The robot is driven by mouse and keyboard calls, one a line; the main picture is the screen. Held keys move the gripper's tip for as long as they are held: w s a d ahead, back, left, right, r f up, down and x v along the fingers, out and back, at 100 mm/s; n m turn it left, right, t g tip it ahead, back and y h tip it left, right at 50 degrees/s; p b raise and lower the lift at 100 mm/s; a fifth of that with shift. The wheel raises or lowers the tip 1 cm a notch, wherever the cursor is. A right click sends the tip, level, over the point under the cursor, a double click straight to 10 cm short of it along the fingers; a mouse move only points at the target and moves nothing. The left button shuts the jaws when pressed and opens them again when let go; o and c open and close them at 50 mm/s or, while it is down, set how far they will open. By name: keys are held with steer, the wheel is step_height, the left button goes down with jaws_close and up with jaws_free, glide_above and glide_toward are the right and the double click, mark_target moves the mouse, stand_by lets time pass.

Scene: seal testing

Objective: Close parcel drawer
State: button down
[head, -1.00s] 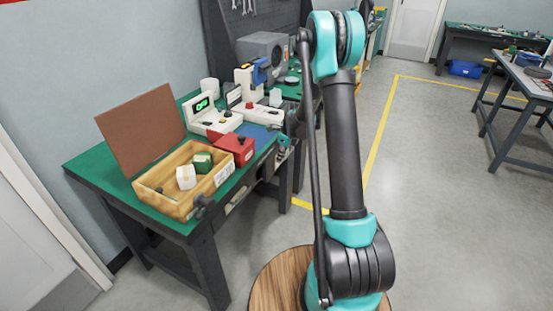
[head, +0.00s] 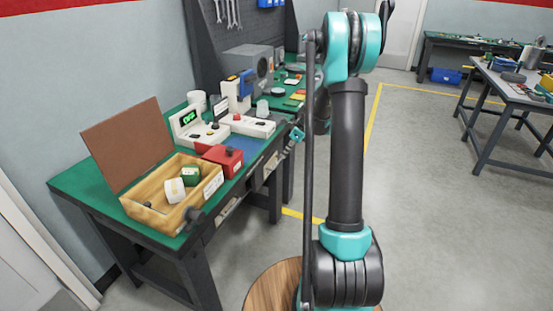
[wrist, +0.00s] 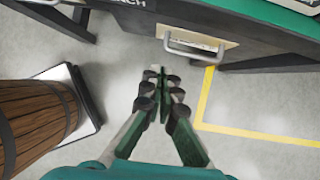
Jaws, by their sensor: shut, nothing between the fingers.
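A drawer with a pale front or inside (wrist: 228,44) and a grey metal bar handle (wrist: 195,47) sits under the dark bench edge at the top of the wrist view. I cannot tell for certain how far it stands out. What it holds is unclear. My gripper (wrist: 161,74) is shut and empty, with its tips below and left of the handle, apart from it. In the head view, my arm hides most of the gripper, and the drawers under the green bench (head: 75,183) show only partly.
A dark bench leg stands at the wrist view's upper left. Open floor (head: 400,220) lies to the right.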

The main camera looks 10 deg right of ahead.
mark_target(278, 163)
steer(key=w+d+f+t+y, duration=0.1)
steer(key=w+d+t+y, duration=0.15)
steer(key=d, duration=0.35)
steer(key=x, duration=1)
steer(key=shift+f, duration=0.35)
steer(key=shift+w+a+r, duration=0.1)
steer(key=shift+w+a, duration=0.4)
steer(key=shift+a, duration=0.2)
steer(key=shift+w+a+r, duration=0.1)
steer(key=shift+w+a, duration=0.45)
steer(key=shift+a, duration=0.2)
steer(key=shift+a, duration=0.1)
